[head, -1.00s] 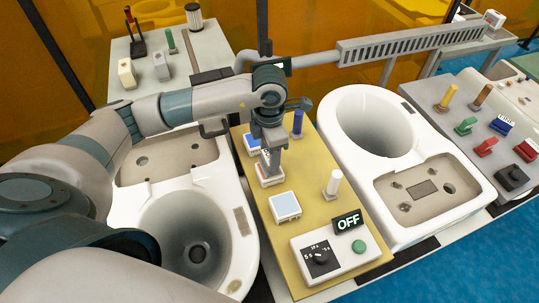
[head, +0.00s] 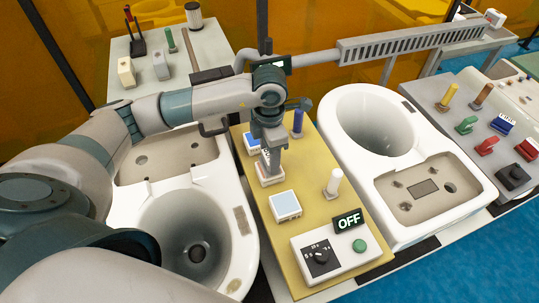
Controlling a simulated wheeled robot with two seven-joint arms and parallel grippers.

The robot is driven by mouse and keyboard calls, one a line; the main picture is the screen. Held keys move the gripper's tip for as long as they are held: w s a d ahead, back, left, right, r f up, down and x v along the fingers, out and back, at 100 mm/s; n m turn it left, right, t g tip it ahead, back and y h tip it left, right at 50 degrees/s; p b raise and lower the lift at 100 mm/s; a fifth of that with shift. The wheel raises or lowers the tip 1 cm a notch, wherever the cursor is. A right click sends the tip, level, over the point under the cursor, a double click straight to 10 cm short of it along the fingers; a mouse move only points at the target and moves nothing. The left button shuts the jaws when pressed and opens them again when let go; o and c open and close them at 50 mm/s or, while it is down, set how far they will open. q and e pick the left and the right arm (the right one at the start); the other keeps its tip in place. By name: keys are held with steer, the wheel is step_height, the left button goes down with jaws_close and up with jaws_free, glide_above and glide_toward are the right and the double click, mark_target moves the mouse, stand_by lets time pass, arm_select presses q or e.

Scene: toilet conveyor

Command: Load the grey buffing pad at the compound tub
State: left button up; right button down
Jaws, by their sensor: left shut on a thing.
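My left gripper (head: 270,152) comes in from the left over the yellow board and points down. It is shut on a small grey piece, which looks like the grey buffing pad (head: 270,163) and is largely hidden by the fingers. The piece is at a shallow white tub with a reddish rim (head: 264,182), apparently the compound tub. I cannot tell whether it touches what is inside. A blue-and-white tub (head: 249,143) sits behind it, and a pale-blue-topped one (head: 286,206) in front. My right gripper is not in view.
White toilet bowls stand left (head: 240,250) and right (head: 335,120) of the yellow board (head: 318,180). A blue post (head: 297,123), a white post (head: 334,182) and a timer box with an OFF display (head: 347,221) stand on the board. Cream (head: 127,73) and grey (head: 160,67) blocks stand at the back.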

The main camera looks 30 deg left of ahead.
arm_select(q)
steer(key=shift+s+f+b, duration=0.1)
steer(key=shift+f+b, duration=0.05)
steer(key=shift+b, duration=0.2)
stand_by(1.7)
steer(key=shift+r+p, duration=1.5)
steer(key=shift+r, duration=2.1)
steer(key=m, duration=0.2)
steer(key=d+m+b, duration=0.1)
steer(key=m, duration=0.3)
steer(key=shift+s+d+r, duration=0.1)
steer(key=shift+s+d, duration=0.1)
steer(key=shift+s, duration=0.15)
steer(key=m, duration=0.2)
steer(key=m+b, duration=0.1)
steer(key=shift+s+d+r+m, duration=0.1)
steer(key=shift+s+d+m, duration=0.2)
steer(key=shift+d, duration=0.05)
steer(key=s+m+b, duration=0.1)
steer(key=m, duration=0.5)
steer(key=s+d+m+b, duration=0.1)
steer(key=m, duration=0.5)
steer(key=s+d+m+b, duration=0.1)
steer(key=s+m+b, duration=0.1)
steer(key=m, duration=0.4)
steer(key=shift+d+r, duration=0.15)
